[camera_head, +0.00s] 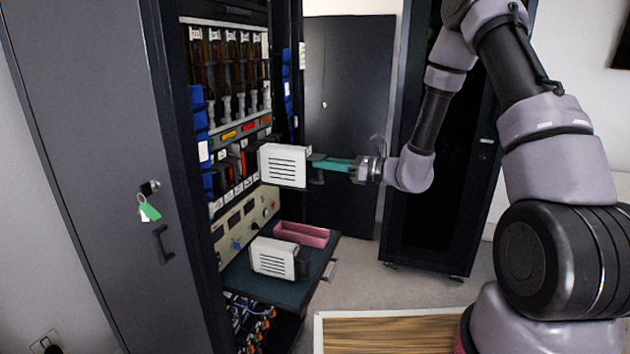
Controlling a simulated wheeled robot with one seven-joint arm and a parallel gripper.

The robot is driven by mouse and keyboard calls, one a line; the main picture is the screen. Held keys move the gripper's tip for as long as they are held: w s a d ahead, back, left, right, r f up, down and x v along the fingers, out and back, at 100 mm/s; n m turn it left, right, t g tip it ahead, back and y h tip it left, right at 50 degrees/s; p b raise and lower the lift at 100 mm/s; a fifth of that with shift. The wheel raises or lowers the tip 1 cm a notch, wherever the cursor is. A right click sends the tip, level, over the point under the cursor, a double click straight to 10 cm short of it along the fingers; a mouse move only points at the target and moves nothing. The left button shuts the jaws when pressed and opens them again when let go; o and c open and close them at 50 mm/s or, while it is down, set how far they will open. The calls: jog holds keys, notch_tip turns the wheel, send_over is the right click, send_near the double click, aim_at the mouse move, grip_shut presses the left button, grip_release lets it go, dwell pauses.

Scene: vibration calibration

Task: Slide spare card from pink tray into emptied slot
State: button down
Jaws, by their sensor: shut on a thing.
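My gripper (322,163), with teal fingers, is shut on the dark handle of a white slatted card (283,166). It holds the card level in the air, in front of the rack's middle card row (229,168). The card's left end is close to the rack front; I cannot tell whether it touches. The card hides part of that row, and I cannot make out the emptied slot. The pink tray (303,235) on the pull-out shelf below looks empty. A second, similar white card (273,257) stands on the shelf in front of the tray.
The dark pull-out shelf (245,281) juts from the rack under the beige instrument panel (246,221). An open grey cabinet door (90,130) with hanging keys stands at left. Blue bins (202,150) line the rack's side. A wood-topped table (390,335) is at the bottom.

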jog(key=shift+s+a+r, duration=0.15)
jog(key=shift+a+r, duration=0.05)
jog(key=shift+a, duration=0.1)
send_near(274, 161)
jog(key=shift+w+a+f, duration=0.15)
jog(key=shift+w+a, duration=0.1)
jog(key=shift+w, duration=0.4)
jog(key=shift+w+a+f, duration=0.15)
jog(key=shift+w+a, duration=0.15)
jog(key=shift+w, duration=0.3)
jog(key=shift+w+a, duration=0.1)
jog(key=shift+a, duration=0.1)
jog(key=shift+x, duration=2.3)
jog(key=shift+a+f, duration=0.1)
jog(key=shift+a, duration=0.05)
jog(key=shift+x, duration=1.8)
